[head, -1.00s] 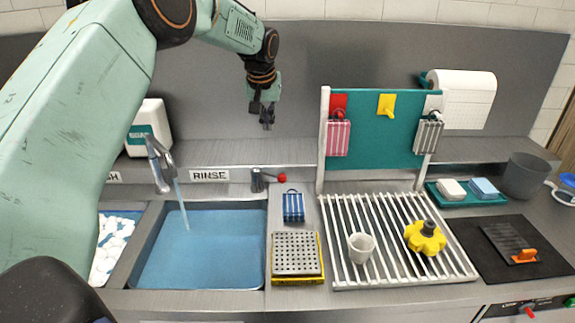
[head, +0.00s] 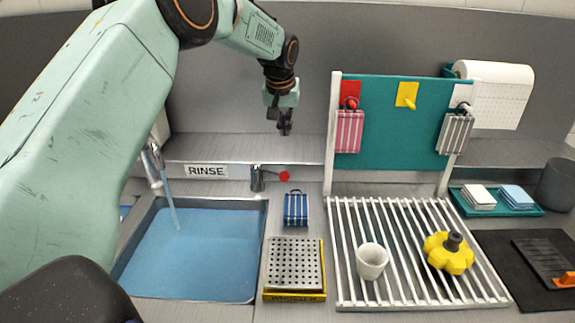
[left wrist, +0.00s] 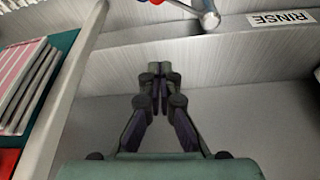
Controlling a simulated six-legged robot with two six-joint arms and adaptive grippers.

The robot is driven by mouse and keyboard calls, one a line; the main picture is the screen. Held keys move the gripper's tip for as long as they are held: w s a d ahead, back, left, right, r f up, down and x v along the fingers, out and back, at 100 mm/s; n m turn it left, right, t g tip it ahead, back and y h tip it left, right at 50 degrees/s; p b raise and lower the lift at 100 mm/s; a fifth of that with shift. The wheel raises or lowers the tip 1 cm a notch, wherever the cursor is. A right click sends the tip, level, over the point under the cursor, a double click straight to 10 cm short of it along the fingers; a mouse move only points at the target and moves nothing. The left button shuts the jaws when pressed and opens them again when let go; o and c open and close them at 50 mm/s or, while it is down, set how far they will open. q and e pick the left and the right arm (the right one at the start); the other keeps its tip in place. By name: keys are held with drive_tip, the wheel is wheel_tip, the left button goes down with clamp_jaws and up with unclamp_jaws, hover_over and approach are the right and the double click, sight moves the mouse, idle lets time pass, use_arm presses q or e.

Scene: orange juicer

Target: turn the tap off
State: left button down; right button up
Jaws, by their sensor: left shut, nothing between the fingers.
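The tap's silver spout (head: 153,168) stands at the back left of the rinse basin (head: 192,250), partly hidden by my left arm. Water runs from it into the blue water below. The lever with a red knob (head: 284,176) sits on a metal base (head: 258,178) right of the RINSE label, pointing right. My left gripper (head: 285,131) is shut and empty, pointing down above and behind the lever. In the left wrist view the shut fingertips (left wrist: 155,68) are near the lever's red end (left wrist: 155,2) at the top edge, apart from it. My right gripper is not in view.
A teal board (head: 395,125) with hanging cloths stands right of my gripper. A slatted rack (head: 350,292) holds a white cup (head: 372,261) and a yellow knobbed thing (head: 449,252).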

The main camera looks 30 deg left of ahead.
use_arm(q)
wheel_tip(320, 180, down, 10)
drive_tip(key=p, duration=0.1)
drive_tip(key=shift+s+d+f, duration=0.2)
drive_tip(key=shift+s+f, duration=0.05)
idle(1.0)
drive_tip(key=shift+s+d, duration=0.1)
drive_tip(key=shift+s+m+p, duration=0.2)
drive_tip(key=shift+m+p, duration=0.2)
drive_tip(key=shift+p, duration=0.05)
